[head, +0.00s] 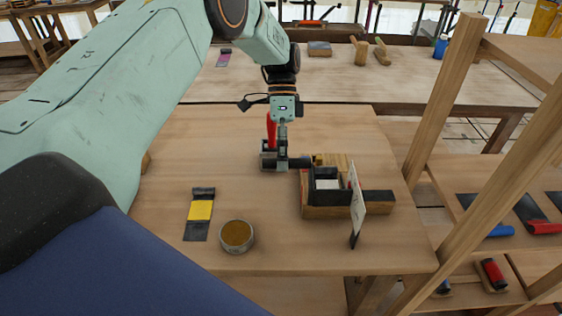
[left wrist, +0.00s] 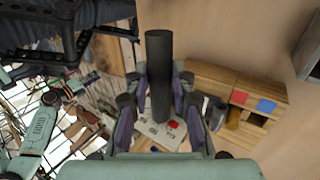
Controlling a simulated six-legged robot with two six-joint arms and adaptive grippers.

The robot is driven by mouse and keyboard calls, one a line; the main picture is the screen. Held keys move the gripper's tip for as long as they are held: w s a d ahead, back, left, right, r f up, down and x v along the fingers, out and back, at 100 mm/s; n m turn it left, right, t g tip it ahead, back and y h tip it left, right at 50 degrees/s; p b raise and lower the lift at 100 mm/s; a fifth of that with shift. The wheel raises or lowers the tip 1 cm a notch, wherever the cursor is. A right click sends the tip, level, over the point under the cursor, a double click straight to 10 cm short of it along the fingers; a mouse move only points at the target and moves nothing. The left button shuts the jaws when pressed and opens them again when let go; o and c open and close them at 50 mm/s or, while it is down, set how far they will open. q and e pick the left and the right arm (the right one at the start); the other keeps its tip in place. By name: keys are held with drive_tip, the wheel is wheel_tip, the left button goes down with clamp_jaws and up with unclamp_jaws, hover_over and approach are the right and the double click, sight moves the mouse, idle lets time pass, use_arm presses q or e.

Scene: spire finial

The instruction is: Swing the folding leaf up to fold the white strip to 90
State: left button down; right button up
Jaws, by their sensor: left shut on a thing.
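A folding fixture stands on the table in the head view, with a wooden base (head: 333,212) and dark metal parts (head: 378,197). A pale piece (head: 328,184), perhaps the white strip, lies within the dark frame. I cannot tell the folding leaf's angle. My left gripper (head: 283,160) is at the fixture's back left, shut on a dark rod (head: 298,163) that reaches to the fixture's edge. In the left wrist view the rod (left wrist: 159,75) sits between the fingers (left wrist: 160,100). I cannot tell whether it joins the leaf. My right gripper is out of view.
A thin white upright card (head: 357,208) stands at the fixture's front right. A round tin (head: 237,236) and a black-and-yellow piece (head: 200,211) lie at front left. Wooden posts (head: 445,95) rise at right.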

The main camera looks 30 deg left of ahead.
use_arm(q)
drive_tip(key=shift+a+f, duration=0.1)
drive_tip(key=shift+f, duration=0.35)
drive_tip(key=c, duration=1.5)
unclamp_jaws()
drive_tip(key=o, duration=0.4)
drive_tip(key=shift+w+r, duration=0.1)
drive_tip(key=shift+w, duration=0.1)
drive_tip(key=shift+c, duration=0.2)
drive_tip(key=shift+r, duration=0.2)
drive_tip(key=v, duration=0.7)
drive_tip(key=shift+w+a, duration=0.1)
drive_tip(key=shift+w, duration=0.05)
